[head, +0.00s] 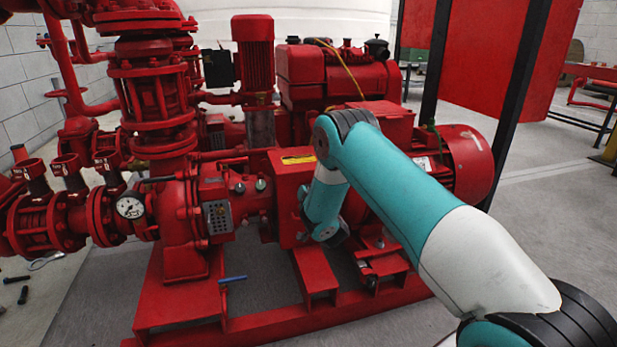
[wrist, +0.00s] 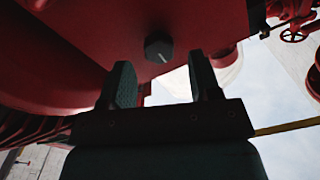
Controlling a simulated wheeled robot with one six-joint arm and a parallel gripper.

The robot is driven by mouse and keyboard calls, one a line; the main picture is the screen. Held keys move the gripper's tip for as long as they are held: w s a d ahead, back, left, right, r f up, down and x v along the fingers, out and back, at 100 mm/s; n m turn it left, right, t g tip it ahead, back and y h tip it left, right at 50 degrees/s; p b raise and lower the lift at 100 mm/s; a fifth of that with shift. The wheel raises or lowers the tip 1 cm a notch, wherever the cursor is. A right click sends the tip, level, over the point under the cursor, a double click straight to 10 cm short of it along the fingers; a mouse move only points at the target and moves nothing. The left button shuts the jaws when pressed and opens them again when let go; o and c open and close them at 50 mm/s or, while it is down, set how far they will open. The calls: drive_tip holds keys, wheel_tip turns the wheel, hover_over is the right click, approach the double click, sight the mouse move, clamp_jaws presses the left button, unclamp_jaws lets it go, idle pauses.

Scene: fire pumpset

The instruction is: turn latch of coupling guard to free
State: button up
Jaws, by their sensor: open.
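The coupling guard (head: 290,185) is a red box with a yellow label on top, between the pump and the motor in the head view. In the wrist view, a dark faceted knob (wrist: 159,47) with a short pale mark sits on a red surface (wrist: 195,25); it looks like the latch. My gripper (wrist: 160,64) is open, with one finger to each side below the knob in the picture. The knob lies just past the fingertips, and nothing shows between the fingers. In the head view my arm hides part of the guard, and the fingers cannot be made out.
The red motor (head: 462,165) stands right of my arm. A pressure gauge (head: 130,206) and red pump pipework fill the left. A blue-handled lever (head: 233,279) sticks out low at the front. A dark post (head: 515,105) rises behind the motor.

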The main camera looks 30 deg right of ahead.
drive_tip(key=shift+p+x, duration=1.5)
drive_tip(key=shift+x, duration=0.15)
drive_tip(key=c, duration=0.9)
